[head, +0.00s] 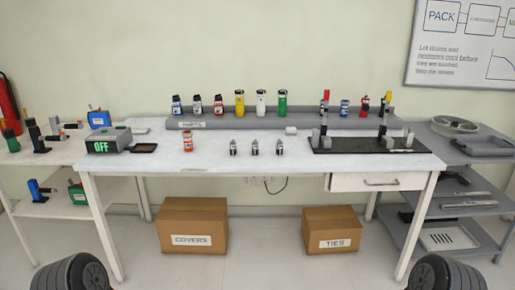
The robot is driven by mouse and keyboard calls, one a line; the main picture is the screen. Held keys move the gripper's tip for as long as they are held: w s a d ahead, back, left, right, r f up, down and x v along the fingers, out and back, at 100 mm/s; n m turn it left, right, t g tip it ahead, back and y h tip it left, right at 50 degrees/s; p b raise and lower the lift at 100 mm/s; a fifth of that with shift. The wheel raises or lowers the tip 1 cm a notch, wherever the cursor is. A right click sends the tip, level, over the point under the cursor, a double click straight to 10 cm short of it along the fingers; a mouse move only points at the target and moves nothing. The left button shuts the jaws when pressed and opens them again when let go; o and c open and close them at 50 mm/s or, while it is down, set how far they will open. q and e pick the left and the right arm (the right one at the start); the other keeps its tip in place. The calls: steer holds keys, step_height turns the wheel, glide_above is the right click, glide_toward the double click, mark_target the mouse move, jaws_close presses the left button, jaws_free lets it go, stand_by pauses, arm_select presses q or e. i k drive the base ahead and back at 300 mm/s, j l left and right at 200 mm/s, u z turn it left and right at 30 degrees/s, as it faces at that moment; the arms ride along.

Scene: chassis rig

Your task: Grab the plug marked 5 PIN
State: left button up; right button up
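Three small dark and grey upright pieces stand in a row at the middle of the white table: a left one (233,148), a middle one (255,148) and a right one (279,148). They look like plugs, but any marking on them is too small to read, so I cannot tell which is 5 PIN. Neither of my grippers shows in the head view. Only dark rounded parts, which look like mine, show at the bottom left and bottom right corners.
A red-labelled can (187,141) and a box reading OFF (108,140) stand left of the row. A black fixture board (335,147) lies right. A grey parts rack (225,123) with bottles runs behind. The white tabletop (220,163) is clear in front of the row.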

mark_target(255, 145)
steer(key=i+z, duration=0.2)
steer(key=i, duration=0.35)
steer(key=i+z, duration=0.2)
steer(key=i, duration=0.3)
steer(key=i+j+z, duration=0.2)
steer(key=i, duration=0.35)
